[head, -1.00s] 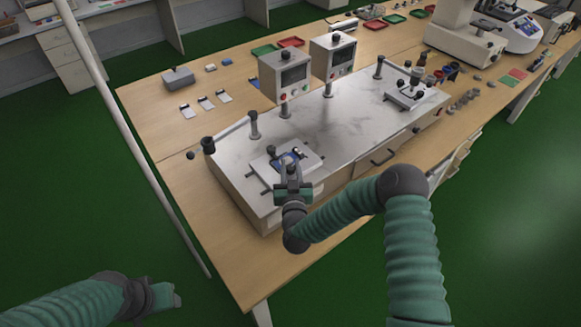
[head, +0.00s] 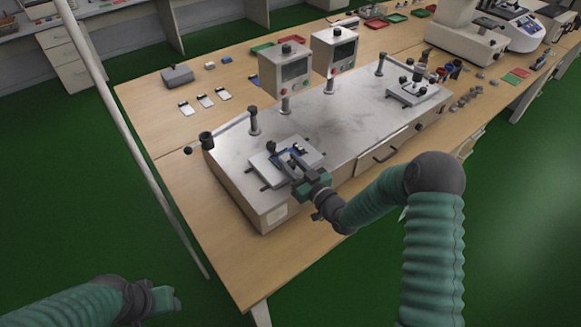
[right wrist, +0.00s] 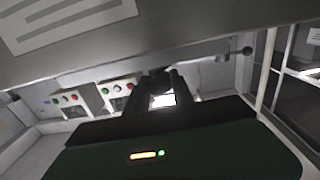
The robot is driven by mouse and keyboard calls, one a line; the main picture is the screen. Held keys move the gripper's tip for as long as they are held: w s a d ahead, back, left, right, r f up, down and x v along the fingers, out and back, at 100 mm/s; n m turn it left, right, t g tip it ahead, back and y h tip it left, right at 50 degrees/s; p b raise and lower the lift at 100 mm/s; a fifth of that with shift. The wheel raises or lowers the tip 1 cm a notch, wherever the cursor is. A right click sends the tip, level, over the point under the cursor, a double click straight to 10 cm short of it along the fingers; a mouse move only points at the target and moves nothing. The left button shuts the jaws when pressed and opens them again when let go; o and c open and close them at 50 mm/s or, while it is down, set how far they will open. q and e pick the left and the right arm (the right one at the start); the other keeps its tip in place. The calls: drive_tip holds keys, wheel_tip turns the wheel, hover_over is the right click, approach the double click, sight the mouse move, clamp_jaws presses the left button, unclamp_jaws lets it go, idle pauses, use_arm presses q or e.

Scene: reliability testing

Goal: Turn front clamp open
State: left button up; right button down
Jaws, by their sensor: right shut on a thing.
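The near test fixture is a pale square plate (head: 262,165) at the front left of the metal test bench, with a blue device (head: 277,155) on it. A dark clamp knob (head: 271,147) stands at the plate's far side. My right gripper (head: 291,163) reaches over the plate's front edge from the lower right. It is shut on the front clamp, which its fingers mostly hide. In the right wrist view a dark knob-like part (right wrist: 158,84) shows between the fingers, with a bright patch below. My left gripper (head: 166,299) is low at the left, away from the table; its jaws are unclear.
Two display boxes (head: 285,70) stand on posts behind the fixture. A second fixture (head: 413,95) is at the bench's far right. Phones (head: 204,101) and a grey box (head: 177,76) lie at the left. A pale pole (head: 130,140) rises at the left.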

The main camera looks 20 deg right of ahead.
drive_tip(key=n+g+y+b, duration=0.1)
drive_tip(key=n+y, duration=0.1)
drive_tip(key=y, duration=0.1)
drive_tip(key=n+g+y+b, duration=0.1)
drive_tip(key=n+g+y, duration=0.1)
drive_tip(key=y, duration=0.1)
drive_tip(key=shift+w+d+f+n, duration=0.1)
drive_tip(key=shift+d+f+n, duration=0.05)
drive_tip(key=shift+n, duration=0.15)
drive_tip(key=n+g+y+b, duration=0.2)
drive_tip(key=g+y, duration=0.1)
drive_tip(key=shift+f+n+g, duration=0.1)
drive_tip(key=shift+n+g, duration=0.2)
drive_tip(key=n+g+y+b, duration=0.2)
drive_tip(key=n+g+b, duration=0.1)
drive_tip(key=g, duration=0.1)
drive_tip(key=shift+n+g+y+b, duration=0.4)
drive_tip(key=shift+n+g+b, duration=0.3)
drive_tip(key=shift+g, duration=0.3)
drive_tip(key=shift+r+g, duration=0.25)
drive_tip(key=shift+g, duration=0.05)
drive_tip(key=shift+r, duration=0.1)
drive_tip(key=c, duration=1.1)
unclamp_jaws()
